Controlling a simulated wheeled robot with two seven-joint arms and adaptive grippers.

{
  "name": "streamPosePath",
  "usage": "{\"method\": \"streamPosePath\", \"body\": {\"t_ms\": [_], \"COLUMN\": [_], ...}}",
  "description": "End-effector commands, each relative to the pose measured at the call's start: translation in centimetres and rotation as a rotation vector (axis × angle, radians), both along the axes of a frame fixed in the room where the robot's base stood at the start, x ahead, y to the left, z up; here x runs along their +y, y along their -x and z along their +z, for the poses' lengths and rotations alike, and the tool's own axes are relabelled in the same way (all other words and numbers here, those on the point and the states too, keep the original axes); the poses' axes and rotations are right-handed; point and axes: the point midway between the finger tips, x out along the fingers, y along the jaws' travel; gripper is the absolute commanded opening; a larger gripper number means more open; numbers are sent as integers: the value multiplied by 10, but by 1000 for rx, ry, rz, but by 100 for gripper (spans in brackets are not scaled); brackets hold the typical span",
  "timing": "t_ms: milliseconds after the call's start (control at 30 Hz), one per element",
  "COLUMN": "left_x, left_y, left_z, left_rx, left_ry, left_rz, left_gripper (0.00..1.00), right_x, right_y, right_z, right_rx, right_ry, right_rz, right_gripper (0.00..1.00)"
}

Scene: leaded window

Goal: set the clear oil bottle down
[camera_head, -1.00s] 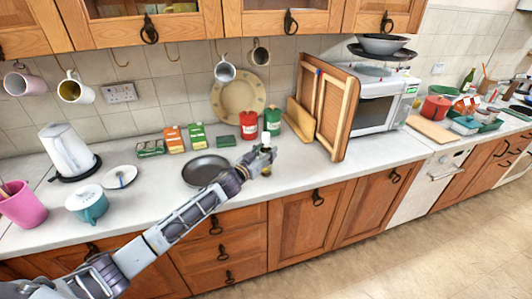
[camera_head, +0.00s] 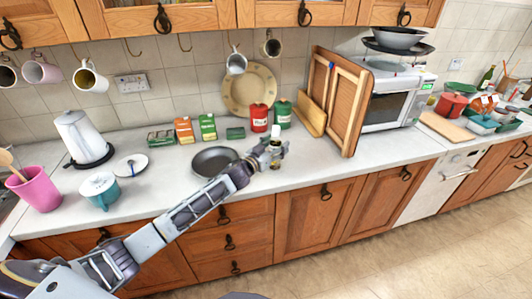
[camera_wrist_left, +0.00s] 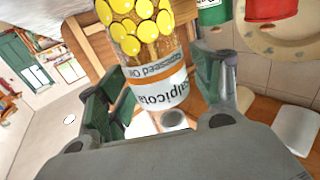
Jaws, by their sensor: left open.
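The clear oil bottle (camera_head: 276,147) stands upright on the worktop, right of the frying pan, with a white cap and a pale label. In the left wrist view the bottle (camera_wrist_left: 150,55) appears upside down, with golden oil and a label reading "Rapeseed Oil". My left gripper (camera_head: 268,157) is at the bottle. Its green-padded fingers (camera_wrist_left: 155,90) are open, one on each side of the bottle. Whether a pad still touches the glass cannot be told. My right gripper is not in view.
A dark frying pan (camera_head: 215,162) sits just left of the bottle. Red (camera_head: 259,118) and green (camera_head: 283,113) canisters stand behind it. A wooden folding frame (camera_head: 343,100) and a microwave (camera_head: 395,100) stand to the right. The worktop's front (camera_head: 310,162) is bare.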

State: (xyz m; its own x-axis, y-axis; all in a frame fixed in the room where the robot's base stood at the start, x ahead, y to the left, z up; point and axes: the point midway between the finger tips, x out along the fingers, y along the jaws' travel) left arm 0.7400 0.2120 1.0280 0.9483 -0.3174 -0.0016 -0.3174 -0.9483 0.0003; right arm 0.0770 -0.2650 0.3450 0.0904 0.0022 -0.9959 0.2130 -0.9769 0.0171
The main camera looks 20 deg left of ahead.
Motion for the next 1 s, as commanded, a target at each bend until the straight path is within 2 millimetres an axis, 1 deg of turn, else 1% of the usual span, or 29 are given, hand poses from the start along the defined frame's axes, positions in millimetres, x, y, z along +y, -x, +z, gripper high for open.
{"method": "streamPosePath", "body": {"t_ms": [267,1000], "left_x": [5,22], "left_y": [12,66], "left_z": [-1,0], "left_rx": [1,0], "left_ry": [0,0], "left_rz": [1,0], "left_gripper": [66,66], "right_x": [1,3], "right_y": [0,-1], "right_z": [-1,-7], "right_rx": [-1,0], "right_ry": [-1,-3], "right_rz": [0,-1], "right_gripper": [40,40]}}
